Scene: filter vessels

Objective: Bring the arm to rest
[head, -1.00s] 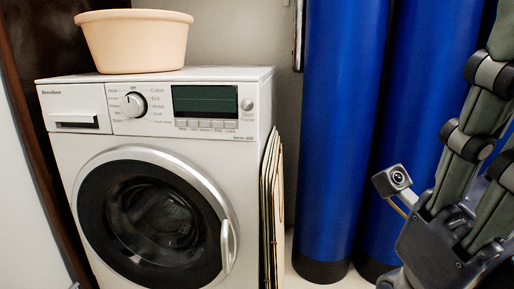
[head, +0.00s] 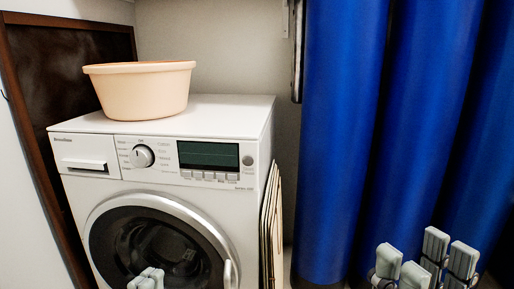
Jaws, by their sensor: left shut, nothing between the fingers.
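My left gripper (head: 147,279) shows only as pale fingertips at the bottom edge, in front of the washing machine door. Its tips are together and hold nothing; the rest of it is below the picture. My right gripper (head: 425,262) is at the lower right, in front of the blue vessels. Its pale finger pads stand upright with a gap between them, and nothing shows in the gap. The arms behind both grippers are out of view.
A white washing machine (head: 200,108) stands at left centre with a peach basin (head: 140,92) on top. Flat panels (head: 271,230) lean at its right side. Tall blue vessels (head: 340,130) fill the right. A dark brown frame (head: 60,75) stands at the left wall.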

